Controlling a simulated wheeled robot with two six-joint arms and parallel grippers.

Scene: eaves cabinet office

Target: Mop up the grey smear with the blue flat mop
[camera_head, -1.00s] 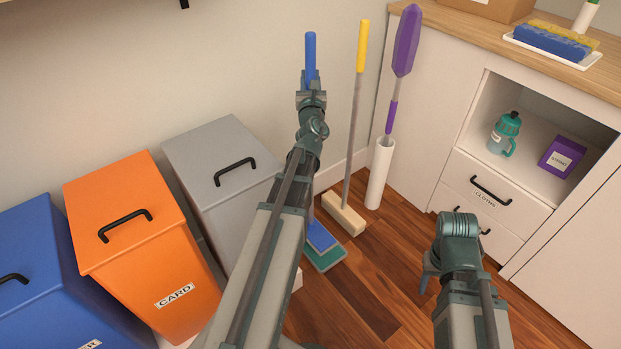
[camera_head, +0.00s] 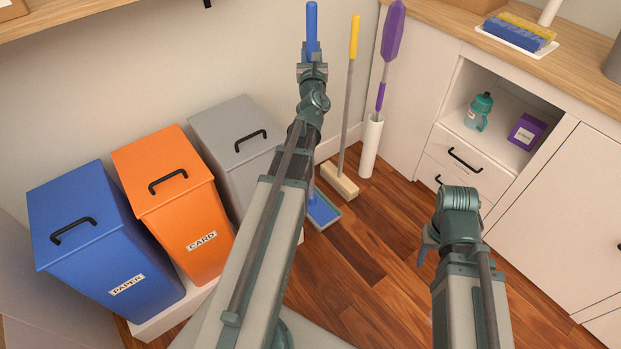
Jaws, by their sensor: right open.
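The blue flat mop stands upright left of the yellow-handled broom. Its blue handle (camera_head: 312,30) rises straight above my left gripper (camera_head: 312,68), which overlaps it. The jaws' grip on the handle is not clear from this angle. The mop's flat blue head (camera_head: 322,211) is low at the floor, in or over a shallow grey-teal tray (camera_head: 334,219). My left arm hides most of the shaft. My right gripper (camera_head: 428,248) is open and empty, over the floor at the right. I see no grey smear; my arms hide part of the floor.
Blue paper (camera_head: 85,225), orange card (camera_head: 165,185) and grey (camera_head: 235,125) bins stand on the left. The broom (camera_head: 341,180) and a purple duster in a white holder (camera_head: 371,148) stand beside the mop. A white cabinet (camera_head: 545,200) lines the right. Wooden floor (camera_head: 365,265) between is clear.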

